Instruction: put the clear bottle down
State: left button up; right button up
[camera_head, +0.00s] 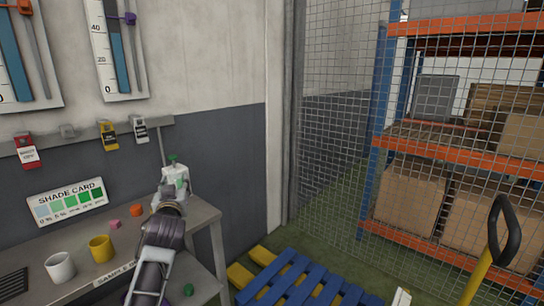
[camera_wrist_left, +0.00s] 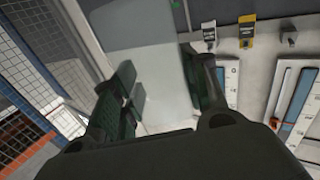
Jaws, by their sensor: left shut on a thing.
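The clear bottle (camera_head: 175,177) has a green top and shows just beyond my left gripper (camera_head: 168,200) in the head view, over the right end of the grey table (camera_head: 200,212). In the left wrist view the bottle (camera_wrist_left: 152,85) is a pale see-through shape between the two dark fingers of my left gripper (camera_wrist_left: 165,95). The fingers are shut on it. My left arm hides the bottle's lower part, so I cannot tell whether it touches the table. My right gripper is not in view.
A blue pallet (camera_head: 300,283) lies on the floor at right, before a mesh fence (camera_head: 335,150).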

pick_arm(q)
jog(key=shift+s+d+m+h, duration=0.2)
jog(key=shift+d+m+h, duration=0.1)
jog(key=shift+d, duration=0.15)
jog(key=shift+s+d+m+h, duration=0.2)
jog(key=shift+d+h, duration=0.1)
jog(key=shift+d, duration=0.15)
jog(key=s+d+f+h, duration=0.1)
jog(key=s+f, duration=0.3)
jog(key=f, duration=0.4)
jog(key=s+d+f+m+h, duration=0.1)
jog(key=s+d+f, duration=0.2)
jog(key=f, duration=0.6)
jog(key=s+d+f+m+h, duration=0.1)
jog(key=s+d+f+h, duration=0.1)
jog(key=s+f, duration=0.4)
notch_tip(320, 180, down, 4)
jog(key=shift+s+r+t, duration=0.2)
jog(key=shift+r+t, duration=0.05)
jog(key=shift+t, duration=0.15)
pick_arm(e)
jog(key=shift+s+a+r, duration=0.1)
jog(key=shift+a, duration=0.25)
pick_arm(q)
jog(key=shift+d, duration=0.1)
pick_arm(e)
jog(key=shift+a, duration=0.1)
